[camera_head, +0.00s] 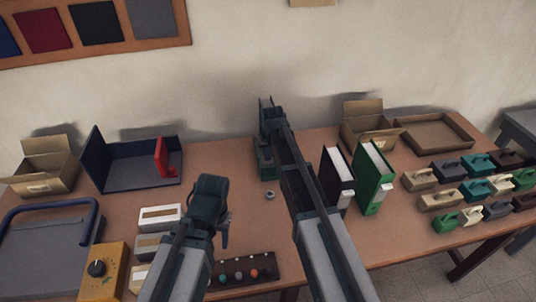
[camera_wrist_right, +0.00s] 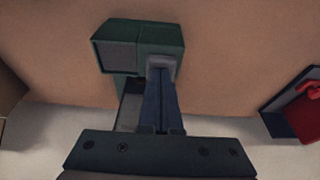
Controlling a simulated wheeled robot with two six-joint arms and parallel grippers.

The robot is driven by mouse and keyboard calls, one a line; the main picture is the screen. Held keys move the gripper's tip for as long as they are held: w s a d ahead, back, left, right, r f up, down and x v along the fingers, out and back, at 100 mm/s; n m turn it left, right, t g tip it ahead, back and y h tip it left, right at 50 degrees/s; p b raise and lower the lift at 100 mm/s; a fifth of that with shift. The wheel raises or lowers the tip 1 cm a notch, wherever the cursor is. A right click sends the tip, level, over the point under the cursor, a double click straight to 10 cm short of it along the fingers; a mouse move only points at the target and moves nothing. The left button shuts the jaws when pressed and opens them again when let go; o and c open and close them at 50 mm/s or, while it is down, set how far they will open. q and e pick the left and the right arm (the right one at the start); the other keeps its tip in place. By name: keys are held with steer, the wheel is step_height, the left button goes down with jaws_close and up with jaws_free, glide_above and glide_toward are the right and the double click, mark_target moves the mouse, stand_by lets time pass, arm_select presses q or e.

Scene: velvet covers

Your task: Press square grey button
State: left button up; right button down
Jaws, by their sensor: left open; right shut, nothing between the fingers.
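A dark green block-shaped device (camera_head: 264,158) stands on the table at the back centre. In the right wrist view it is a green housing (camera_wrist_right: 140,45) with a dark grey face (camera_wrist_right: 115,53). A small light grey block (camera_wrist_right: 162,64) shows on its edge; I cannot tell whether it is the square grey button. My right gripper (camera_head: 266,106) is shut and empty over the device. In the wrist view its fingers (camera_wrist_right: 161,78) end at the grey block; contact is unclear. My left gripper (camera_head: 222,238) is open and empty, low over the front of the table.
A dark strip with several round coloured buttons (camera_head: 222,277) lies at the front. A small grey piece (camera_head: 270,194) lies mid-table. A blue tray (camera_head: 120,172) with a red piece (camera_head: 163,158) is left. The wall is close behind.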

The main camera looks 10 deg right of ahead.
steer(key=w+p+v, duration=0.1)
steer(key=p+v, duration=1.2)
steer(key=shift+s+r, duration=0.15)
steer(key=shift+r, duration=0.3)
steer(key=s+a+f+n+g+b, duration=0.1)
steer(key=s+a+f, duration=0.1)
steer(key=s, duration=0.7)
steer(key=s+a+f+n+g+h+b, duration=0.1)
steer(key=s+a, duration=0.3)
steer(key=s, duration=0.5)
steer(key=s+a+f+n+g+b, duration=0.1)
steer(key=s+a+f+b, duration=0.2)
steer(key=s, duration=0.7)
steer(key=shift+n+g, duration=0.3)
steer(key=shift+n, duration=0.1)
